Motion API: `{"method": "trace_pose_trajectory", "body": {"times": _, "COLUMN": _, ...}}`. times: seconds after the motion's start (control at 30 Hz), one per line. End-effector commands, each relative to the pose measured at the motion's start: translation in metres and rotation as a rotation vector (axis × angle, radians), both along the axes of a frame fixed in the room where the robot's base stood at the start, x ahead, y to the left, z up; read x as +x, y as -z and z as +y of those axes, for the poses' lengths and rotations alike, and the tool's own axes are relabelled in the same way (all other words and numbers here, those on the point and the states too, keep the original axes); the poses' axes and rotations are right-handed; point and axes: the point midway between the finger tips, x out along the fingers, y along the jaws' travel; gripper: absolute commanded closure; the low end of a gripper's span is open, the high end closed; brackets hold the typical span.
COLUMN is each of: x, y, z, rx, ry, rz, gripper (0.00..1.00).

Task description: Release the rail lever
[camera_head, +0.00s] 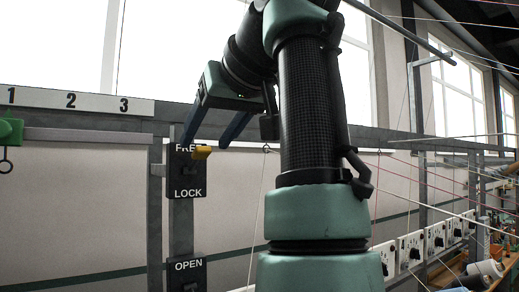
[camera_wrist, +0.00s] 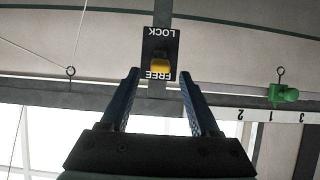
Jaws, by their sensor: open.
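The rail lever has a yellow handle (camera_head: 202,152) and sits on a black plate (camera_head: 187,184) marked FREE above and LOCK below. The handle is at the FREE end and partly covers that word. In the wrist view, which is upside down, the yellow handle (camera_wrist: 160,66) is beside the FREE label. My gripper (camera_head: 205,143) is open, its blue fingers spread just above the handle in the head view. In the wrist view, the fingertips of my gripper (camera_wrist: 160,75) stand on either side of the handle's line, and I see no contact with it.
A second plate marked OPEN (camera_head: 187,266) is below on the same post. A numbered strip (camera_head: 75,101) and a green clamp (camera_head: 10,131) with a hanging ring are at the left. Strung threads (camera_head: 410,175) and white socket boxes (camera_head: 410,250) are at the right.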

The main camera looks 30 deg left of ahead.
Motion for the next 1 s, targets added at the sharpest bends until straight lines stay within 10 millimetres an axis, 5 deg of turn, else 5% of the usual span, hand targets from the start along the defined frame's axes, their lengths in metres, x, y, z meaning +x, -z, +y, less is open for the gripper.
{"method": "trace_pose_trajectory", "body": {"times": 0.4, "x": -0.034, "y": -0.037, "z": -0.058, "rx": 0.001, "ry": 0.001, "rz": -0.001, "gripper": 0.38}}
{"method": "trace_pose_trajectory", "body": {"times": 1.0, "x": -0.037, "y": -0.040, "z": -0.064, "rx": 0.000, "ry": 0.000, "rz": 0.000, "gripper": 0.38}}
